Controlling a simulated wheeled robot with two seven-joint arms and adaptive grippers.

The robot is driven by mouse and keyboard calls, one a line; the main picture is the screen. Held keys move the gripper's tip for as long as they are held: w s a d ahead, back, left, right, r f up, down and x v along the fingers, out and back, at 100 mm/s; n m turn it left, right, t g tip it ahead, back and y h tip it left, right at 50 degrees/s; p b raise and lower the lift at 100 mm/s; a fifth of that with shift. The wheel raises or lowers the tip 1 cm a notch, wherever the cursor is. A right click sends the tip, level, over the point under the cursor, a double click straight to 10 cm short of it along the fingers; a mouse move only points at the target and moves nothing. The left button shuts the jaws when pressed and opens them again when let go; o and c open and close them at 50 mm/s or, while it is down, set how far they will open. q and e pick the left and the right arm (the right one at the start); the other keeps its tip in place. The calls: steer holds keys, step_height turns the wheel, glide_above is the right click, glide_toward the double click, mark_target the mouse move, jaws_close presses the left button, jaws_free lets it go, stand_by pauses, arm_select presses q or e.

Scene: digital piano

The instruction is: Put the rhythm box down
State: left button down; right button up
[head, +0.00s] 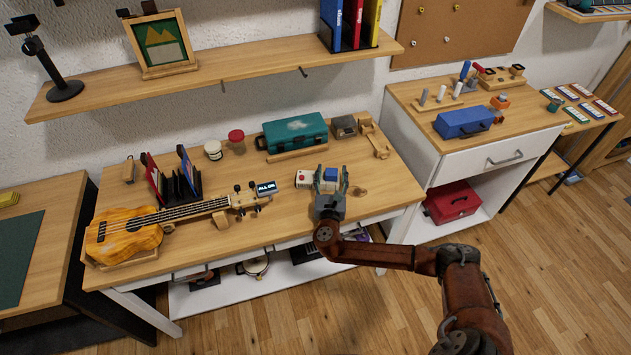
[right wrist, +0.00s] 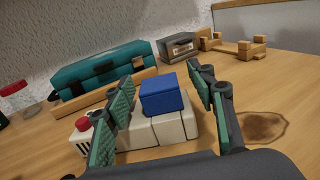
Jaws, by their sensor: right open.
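In the right wrist view the blue block (right wrist: 164,96) rests on a row of white blocks (right wrist: 174,128), with the red button (right wrist: 84,124) at the left end. No label names the rhythm box; these white and blue pieces look the likeliest. My right gripper (head: 334,182) is open, its fingers on either side of the blue block with gaps visible. Its fingertips also show in the wrist view (right wrist: 162,78). My left gripper is out of view.
A teal case (head: 295,132) and a grey box (head: 344,126) stand behind. A small dark display (head: 266,187) and a ukulele (head: 125,232) lie to the left. The desktop right of my gripper is mostly clear, with a brown stain (right wrist: 262,127).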

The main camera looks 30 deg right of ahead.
steer(key=shift+w+r, duration=0.1)
steer(key=shift+c, duration=0.7)
jaws_close()
